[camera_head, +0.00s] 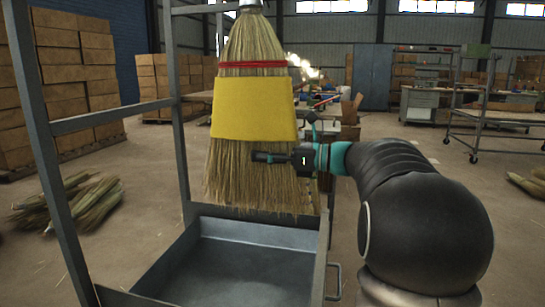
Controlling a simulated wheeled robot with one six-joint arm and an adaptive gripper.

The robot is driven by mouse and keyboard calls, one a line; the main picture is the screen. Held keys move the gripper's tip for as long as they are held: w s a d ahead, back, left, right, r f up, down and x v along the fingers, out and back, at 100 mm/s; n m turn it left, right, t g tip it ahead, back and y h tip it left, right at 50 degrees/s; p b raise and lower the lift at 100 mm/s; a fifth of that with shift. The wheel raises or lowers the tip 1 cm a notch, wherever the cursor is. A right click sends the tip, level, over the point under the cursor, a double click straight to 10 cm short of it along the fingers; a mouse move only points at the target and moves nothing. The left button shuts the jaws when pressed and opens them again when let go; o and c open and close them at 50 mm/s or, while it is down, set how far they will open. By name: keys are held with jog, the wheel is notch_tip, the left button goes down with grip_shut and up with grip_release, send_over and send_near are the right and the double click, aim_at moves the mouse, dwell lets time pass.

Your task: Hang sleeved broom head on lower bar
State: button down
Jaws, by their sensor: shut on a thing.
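The sleeved broom head (235,178) is a flared bundle of straw with bristles pointing down. A yellow sleeve (254,117) wraps its middle, with a red binding above. Its grey top end is cut by the picture's upper edge. It is upright in front of the grey metal rack (183,130), above the rack's tray. A horizontal rack bar (196,9) runs left from beside its top; I cannot tell whether they touch. My gripper (256,157) is at the bristles just below the sleeve, shut on the broom head. The fingers' exact hold is unclear.
A grey tray (318,262) forms the rack's base. Side bars (112,118) and an upright (45,130) stand at left. Straw bundles (75,205) lie on the floor left. A wheeled cart (474,135) stands right. Boxes (60,75) are stacked behind.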

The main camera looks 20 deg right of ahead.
aim_at(234, 161)
jog(key=shift+b+x, duration=0.95)
jog(key=shift+x, duration=3.05)
jog(key=shift+f+b, duration=0.55)
jog(key=shift+f, duration=0.55)
jog(key=c, duration=0.6)
grip_release()
jog(key=shift+f, duration=0.1)
